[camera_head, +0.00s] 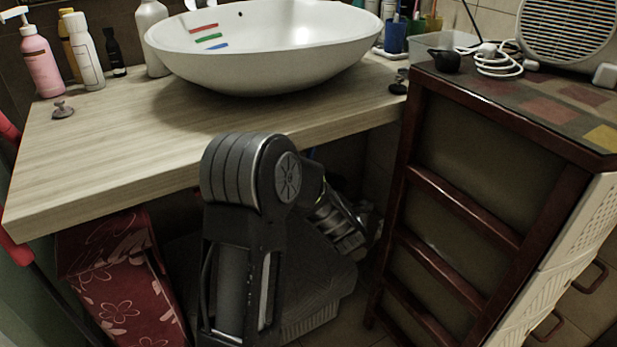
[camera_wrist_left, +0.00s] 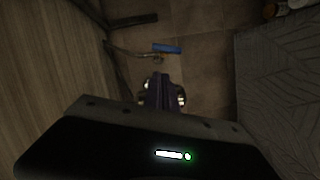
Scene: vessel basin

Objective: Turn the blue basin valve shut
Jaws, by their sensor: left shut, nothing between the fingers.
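The blue basin valve handle (camera_wrist_left: 167,47) shows in the left wrist view as a short blue bar by a small brass-coloured fitting. My left gripper (camera_wrist_left: 161,80) is shut with nothing between its fingers. In that picture its tips lie just below the handle and fitting; I cannot tell whether they touch. In the head view my left arm reaches under the counter and hides the valve, apart from a tiny blue patch beside the arm that I cannot identify for sure. My right gripper is in neither view.
A wooden countertop (camera_head: 110,150) carries a white basin (camera_head: 265,60) and several bottles. A dark wooden cabinet (camera_head: 470,205) stands at the right. A red floral box (camera_head: 115,290) is under the counter at left. A grey patterned box (camera_wrist_left: 275,90) stands at the right in the wrist view.

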